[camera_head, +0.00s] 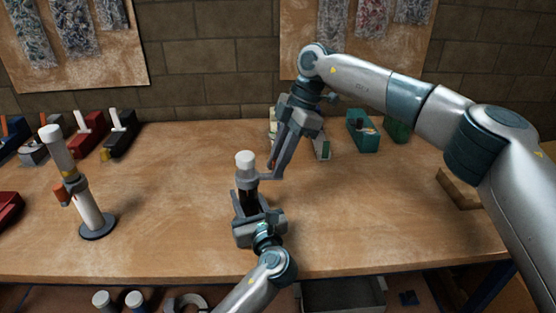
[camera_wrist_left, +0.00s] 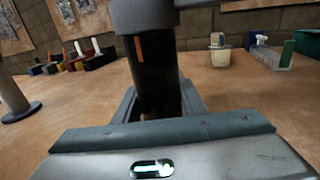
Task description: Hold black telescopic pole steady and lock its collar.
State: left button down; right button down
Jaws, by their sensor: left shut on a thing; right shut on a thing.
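The black telescopic pole (camera_head: 248,202) stands upright near the front middle of the table, with a white top section. It also shows large in the left wrist view (camera_wrist_left: 155,75), with an orange mark on its side. Its grey collar (camera_head: 246,182) sits just below the white section; it shows at the top of the left wrist view (camera_wrist_left: 143,15). My left gripper (camera_head: 257,216) is shut on the black pole below the collar. My right gripper (camera_head: 266,176) reaches down from the back right and is shut at the collar's right side; its fingers hide the exact grip.
A second pole, white and grey (camera_head: 88,208) with an orange lever, stands on a round base at the left. A teal box (camera_head: 362,133) stands at the back right. Bare table lies right of the black pole.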

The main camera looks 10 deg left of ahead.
jog(key=shift+s+a+m+t+y, duration=0.15)
jog(key=shift+s+m+t, duration=0.55)
jog(key=shift+m, duration=0.65)
jog(key=shift+s+a+m+t+y, duration=0.1)
jog(key=shift+s+a+m+t, duration=0.2)
jog(key=shift+s+m, duration=0.85)
jog(key=shift+s+a+m+t+y, duration=0.15)
jog(key=shift+s+m+t, duration=0.5)
jog(key=shift+m, duration=0.85)
jog(key=shift+d, duration=0.1)
jog(key=c, duration=1.6)
grip_release()
jog(key=shift+d+r, duration=0.1)
notch_tip(320, 180, up, 11)
send_over(269, 174)
jog(key=s+d, duration=0.5)
jog(key=d, duration=0.1)
jog(key=shift+s+a, duration=0.15)
jog(key=shift+s, duration=0.05)
